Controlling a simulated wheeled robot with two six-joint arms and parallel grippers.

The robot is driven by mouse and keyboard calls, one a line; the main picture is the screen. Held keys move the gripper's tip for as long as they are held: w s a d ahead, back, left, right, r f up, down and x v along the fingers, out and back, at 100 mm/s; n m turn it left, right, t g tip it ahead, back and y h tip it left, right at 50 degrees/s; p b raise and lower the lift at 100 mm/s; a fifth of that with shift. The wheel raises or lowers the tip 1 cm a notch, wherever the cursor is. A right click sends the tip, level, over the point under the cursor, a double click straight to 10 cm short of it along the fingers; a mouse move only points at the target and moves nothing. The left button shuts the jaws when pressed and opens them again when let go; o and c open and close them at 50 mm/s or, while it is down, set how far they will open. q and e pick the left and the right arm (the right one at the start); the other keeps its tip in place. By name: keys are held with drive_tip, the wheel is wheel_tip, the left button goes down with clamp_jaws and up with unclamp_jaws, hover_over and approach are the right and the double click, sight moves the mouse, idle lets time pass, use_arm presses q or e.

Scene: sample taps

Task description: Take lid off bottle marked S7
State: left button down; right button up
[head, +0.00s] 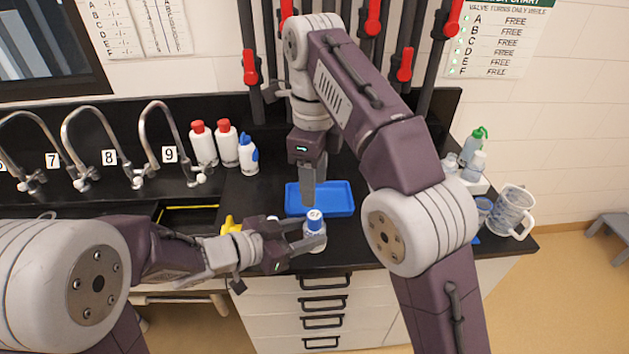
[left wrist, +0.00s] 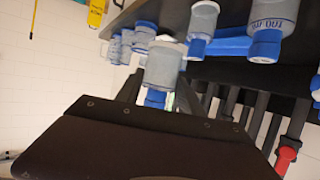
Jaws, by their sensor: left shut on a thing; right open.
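A small clear bottle (head: 316,242) with a blue lid (head: 315,226) stands upright near the counter's front edge. A pale label with dark marks is on top of the lid, too small to read surely as S7. My left gripper (head: 310,244) is shut on the bottle's body from the left, below the lid. In the left wrist view the held bottle (left wrist: 162,66) appears upside down between the fingers, its blue lid (left wrist: 155,99) pointing down in the picture. My right gripper (head: 307,188) is open and points down just above the lid; its fingers overlap in this view.
A blue tray (head: 338,198) lies just behind the bottle. More blue-lidded bottles (left wrist: 203,22) show in the left wrist view. Red-capped white bottles (head: 203,146) and a blue-topped bottle (head: 248,158) stand at the back. A clear jug (head: 511,212) stands at right.

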sight(315, 215)
drive_tip(key=shift+d+f, duration=0.1)
drive_tip(key=shift+f, duration=0.35)
wheel_tip(315, 215, down, 7)
drive_tip(key=shift+f, duration=0.1)
clamp_jaws()
